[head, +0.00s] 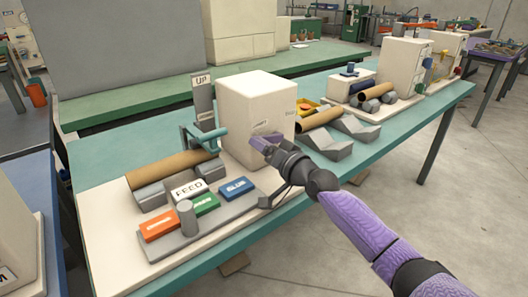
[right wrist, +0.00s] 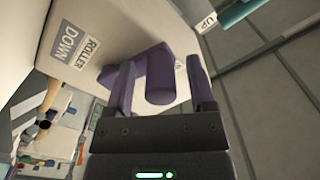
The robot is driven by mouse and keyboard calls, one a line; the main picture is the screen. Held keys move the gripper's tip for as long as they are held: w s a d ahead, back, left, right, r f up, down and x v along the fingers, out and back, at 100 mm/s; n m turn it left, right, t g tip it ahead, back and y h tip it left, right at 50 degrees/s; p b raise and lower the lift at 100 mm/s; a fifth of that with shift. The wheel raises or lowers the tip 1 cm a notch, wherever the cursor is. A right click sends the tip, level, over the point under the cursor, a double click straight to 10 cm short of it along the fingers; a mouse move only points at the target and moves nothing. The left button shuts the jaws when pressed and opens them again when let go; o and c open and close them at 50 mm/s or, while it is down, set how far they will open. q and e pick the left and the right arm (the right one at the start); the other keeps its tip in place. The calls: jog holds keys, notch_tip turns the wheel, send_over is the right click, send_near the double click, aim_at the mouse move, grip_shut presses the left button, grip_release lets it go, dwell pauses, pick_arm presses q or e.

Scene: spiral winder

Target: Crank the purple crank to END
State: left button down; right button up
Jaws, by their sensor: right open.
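The purple crank (right wrist: 160,80) shows in the right wrist view in front of the white machine box (head: 258,108). Its round handle end lies between the two fingers of my right gripper (head: 272,149), with some room visible beside it. The right gripper (right wrist: 160,88) is open, and I see no firm contact with the crank. In the head view the gripper is at the front face of the box and hides most of the crank. No END mark is readable. My left gripper is not in view.
A teal lever (head: 203,137) by an UP post stands left of the box. A brown roll (head: 172,168) and orange (head: 159,225), green and blue blocks sit on the machine's base. A ROLLER DOWN label (right wrist: 75,48) is on the box. Other machines stand farther right.

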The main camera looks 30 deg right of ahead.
grip_shut()
dwell(0.3)
dwell(0.6)
dwell(0.6)
